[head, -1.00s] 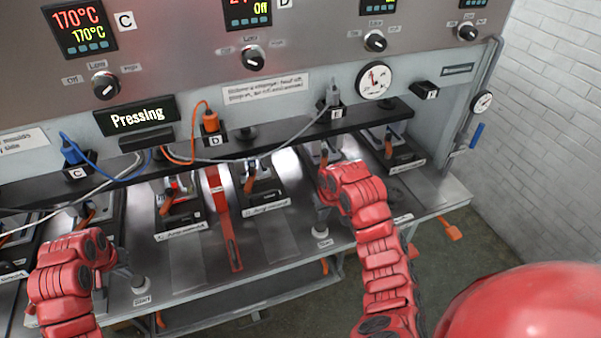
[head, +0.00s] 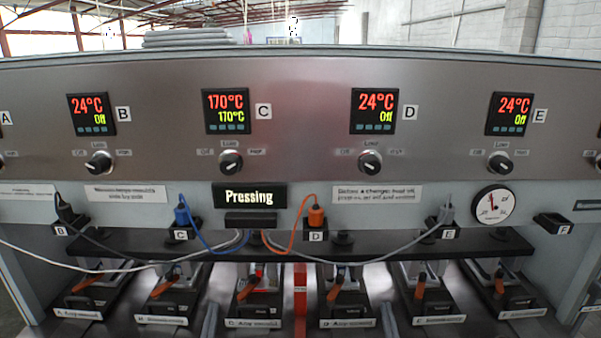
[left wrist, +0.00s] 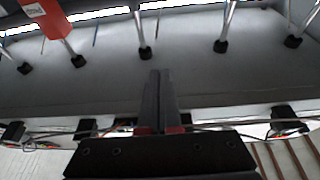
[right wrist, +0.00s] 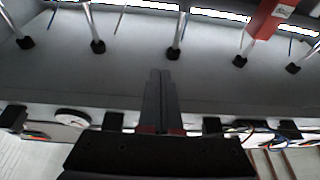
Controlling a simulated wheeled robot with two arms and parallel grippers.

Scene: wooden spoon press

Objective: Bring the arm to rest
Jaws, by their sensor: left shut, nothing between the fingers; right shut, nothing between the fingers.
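My left gripper (left wrist: 159,88) shows in the left wrist view with its two dark fingers together and nothing between them. My right gripper (right wrist: 160,88) shows in the right wrist view, also shut and empty. Neither gripper nor arm is in the head view. Both wrist views show a grey surface with a row of thin metal rods ending in black feet, apart from the fingers. The press machine (head: 320,75) fills the head view. Its sign (head: 249,196) reads "Pressing". Display C (head: 226,111) reads 170°C over 170°C.
Displays B (head: 91,114), D (head: 378,111) and E (head: 513,114) read 24°C and Off. Several moulds with orange handles stand below the dark shelf (head: 340,245). Blue, orange, grey and white cables hang across the front. A red bar (right wrist: 268,18) shows in the right wrist view.

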